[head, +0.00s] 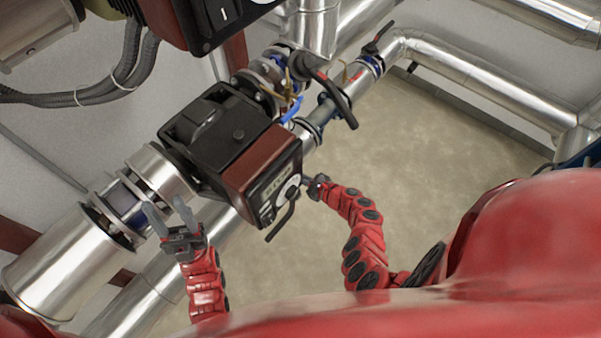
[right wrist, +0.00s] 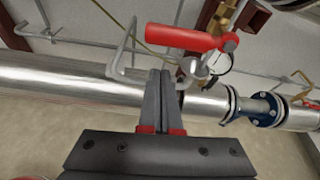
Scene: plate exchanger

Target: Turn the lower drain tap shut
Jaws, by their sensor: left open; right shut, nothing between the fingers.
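In the right wrist view, a tap with a red lever (right wrist: 185,38) and a brass body (right wrist: 222,18) sits above a large silver pipe. The lever lies roughly level across the picture. I cannot tell for certain whether this is the lower drain tap. My right gripper (right wrist: 160,73) is shut and empty, its tips just below the lever in the picture with a gap showing. In the head view, my right gripper (head: 308,184) is beside the pump's front face, its tips partly hidden. My left gripper (head: 167,206) is open and empty, left of the pump. The red-lever tap is not identifiable in the head view.
A black and dark red pump (head: 228,143) stands between silver pipes in the head view. Black-handled valves (head: 340,100) lie beyond it. A bent thin metal pipe (right wrist: 122,55) and the large silver pipe (right wrist: 70,80) are close to my right gripper. Floor (head: 420,140) is clear at right.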

